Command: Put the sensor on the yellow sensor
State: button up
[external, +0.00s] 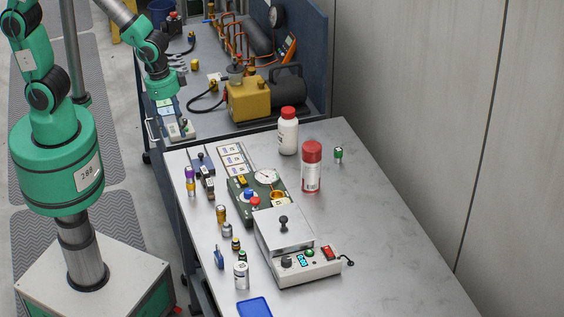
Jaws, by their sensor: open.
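No part is clearly marked as a sensor, and I cannot tell which one is the yellow sensor. My gripper (165,97) is at the end of the arm over the near left part of the blue cart, well behind and left of these parts. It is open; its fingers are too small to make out. I see nothing held in it.
A white bottle (288,135), a red-capped jar (311,168) and a metal-lidded box with a display (290,245) stand on the table. A blue tray (255,307) lies in front. The table's right side is clear.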

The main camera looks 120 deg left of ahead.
jog(key=s+d+r+t, duration=0.1)
jog(key=s+d+r, duration=0.2)
jog(key=s+r, duration=0.2)
jog(key=s+d+r+m+t, duration=0.1)
jog(key=s+d+r, duration=0.3)
jog(key=r, duration=0.6)
jog(key=s+d+r+m+t, duration=0.1)
jog(key=s+d+r, duration=0.2)
jog(key=s+r, duration=0.3)
notch_tip(320, 180, up, 2)
jog(key=shift+s+d+t+h, duration=0.2)
jog(key=shift+d+t+h, duration=0.1)
jog(key=shift+d, duration=0.1)
notch_tip(320, 180, down, 7)
jog(key=b, duration=0.7)
jog(key=shift+f, duration=0.2)
